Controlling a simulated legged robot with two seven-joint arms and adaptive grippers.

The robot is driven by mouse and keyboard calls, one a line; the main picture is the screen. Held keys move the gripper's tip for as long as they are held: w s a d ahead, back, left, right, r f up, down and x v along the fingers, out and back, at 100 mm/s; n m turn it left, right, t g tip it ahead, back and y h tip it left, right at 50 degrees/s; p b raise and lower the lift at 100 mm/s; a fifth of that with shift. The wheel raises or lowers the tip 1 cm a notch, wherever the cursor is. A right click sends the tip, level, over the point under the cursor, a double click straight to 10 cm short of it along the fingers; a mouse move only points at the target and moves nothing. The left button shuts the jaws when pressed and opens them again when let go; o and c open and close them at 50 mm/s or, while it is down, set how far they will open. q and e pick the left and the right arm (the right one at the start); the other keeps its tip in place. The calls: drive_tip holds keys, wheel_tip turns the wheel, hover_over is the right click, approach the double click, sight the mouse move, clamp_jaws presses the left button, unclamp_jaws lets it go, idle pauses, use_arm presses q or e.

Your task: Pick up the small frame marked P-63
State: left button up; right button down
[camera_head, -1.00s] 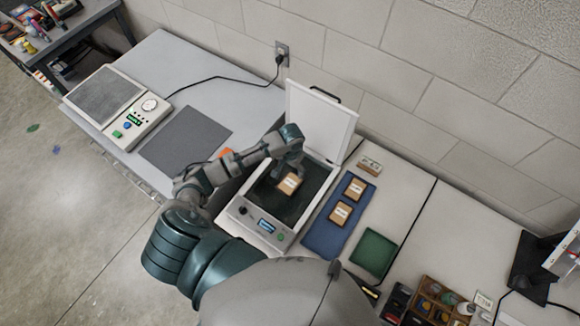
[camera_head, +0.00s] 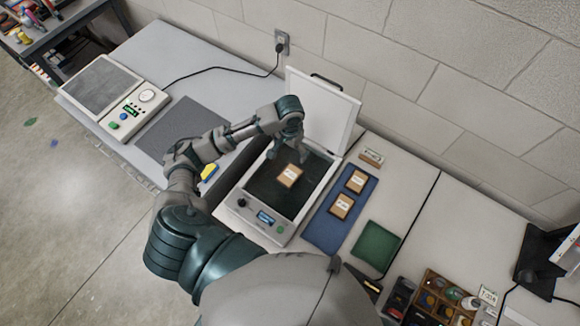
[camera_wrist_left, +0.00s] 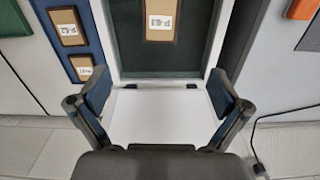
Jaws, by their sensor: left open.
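The small frame marked P-63 (camera_wrist_left: 161,20) is brown with a white label and lies flat on the dark bed of an open-lidded case. It also shows in the head view (camera_head: 289,176), where its label is too small to read. My left gripper (camera_head: 288,153) is open and empty, above the lid side of the bed, beyond the frame. In the left wrist view my left gripper (camera_wrist_left: 158,95) has its fingers wide apart over the white lid, with the frame ahead at the top edge, partly cut off. My right gripper is not in view.
The case's raised lid (camera_head: 322,108) stands behind my gripper. A blue mat (camera_head: 325,226) on the right holds two similar frames (camera_head: 357,181). A grey mat (camera_head: 182,128) and a scale (camera_head: 122,115) are on the left.

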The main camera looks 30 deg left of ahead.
use_arm(q)
wheel_tip(320, 180, down, 3)
drive_tip(key=s, duration=0.1)
hover_over(288, 176)
drive_tip(key=f, duration=0.9)
drive_tip(key=shift+s+d+f, duration=0.15)
drive_tip(key=shift+d+f, duration=0.1)
drive_tip(key=shift+f, duration=0.15)
drive_tip(key=shift+a+f, duration=0.15)
drive_tip(key=shift+f, duration=2.9)
drive_tip(key=c, duration=1.2)
drive_tip(key=shift+r, duration=0.1)
drive_tip(key=shift+c, duration=0.2)
